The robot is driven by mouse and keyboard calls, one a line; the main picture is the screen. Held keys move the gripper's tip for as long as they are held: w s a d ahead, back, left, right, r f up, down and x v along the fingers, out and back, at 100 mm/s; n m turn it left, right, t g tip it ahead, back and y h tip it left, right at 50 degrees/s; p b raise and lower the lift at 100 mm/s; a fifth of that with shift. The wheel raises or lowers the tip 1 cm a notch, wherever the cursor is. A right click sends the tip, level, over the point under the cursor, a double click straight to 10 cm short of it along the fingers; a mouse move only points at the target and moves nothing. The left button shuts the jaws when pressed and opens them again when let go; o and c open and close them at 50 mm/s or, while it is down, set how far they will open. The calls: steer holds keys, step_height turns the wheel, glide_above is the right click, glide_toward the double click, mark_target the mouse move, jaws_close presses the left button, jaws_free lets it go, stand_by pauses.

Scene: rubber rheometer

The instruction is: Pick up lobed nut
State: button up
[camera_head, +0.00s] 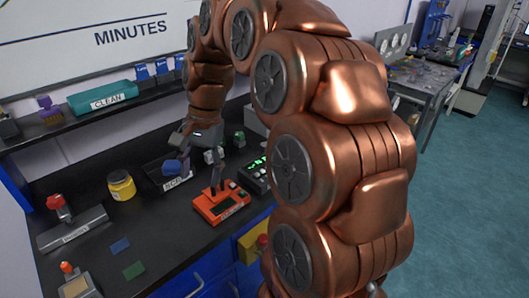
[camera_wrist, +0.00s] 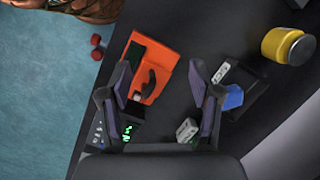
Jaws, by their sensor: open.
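A blue faceted piece (camera_head: 172,166) sits at a dark labelled tray (camera_head: 155,177) on the black bench; it may be the lobed nut, but I cannot be sure. In the wrist view this blue piece (camera_wrist: 232,97) lies just outside the right finger. My gripper (camera_head: 199,170) points down over the bench, and its fingers are apart and empty. In the wrist view my gripper (camera_wrist: 160,72) has an orange device (camera_wrist: 150,65) with a black handle beyond and between its fingers.
A yellow jar (camera_head: 121,186) stands left of the tray. A small grey block (camera_wrist: 187,130) lies near the right finger. A shelf with a teal bin (camera_head: 102,97) runs behind.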

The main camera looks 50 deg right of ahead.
steer(key=w+d+m+t+b, duration=0.1)
steer(key=w+d+m, duration=0.25)
steer(key=d, duration=0.35)
steer(key=w+d+m+t+b, duration=0.1)
steer(key=w+d+m, duration=0.25)
steer(key=d, duration=0.25)
steer(key=m+t+b, duration=0.1)
steer(key=m+b, duration=0.1)
steer(key=m, duration=0.6)
glide_toward(265, 144)
steer(key=f, duration=0.1)
steer(key=shift+x, duration=1.5)
steer(key=shift+p+x, duration=0.8)
steer(key=shift+x, duration=1.75)
steer(key=shift+w, duration=0.1)
steer(key=c, duration=1.1)
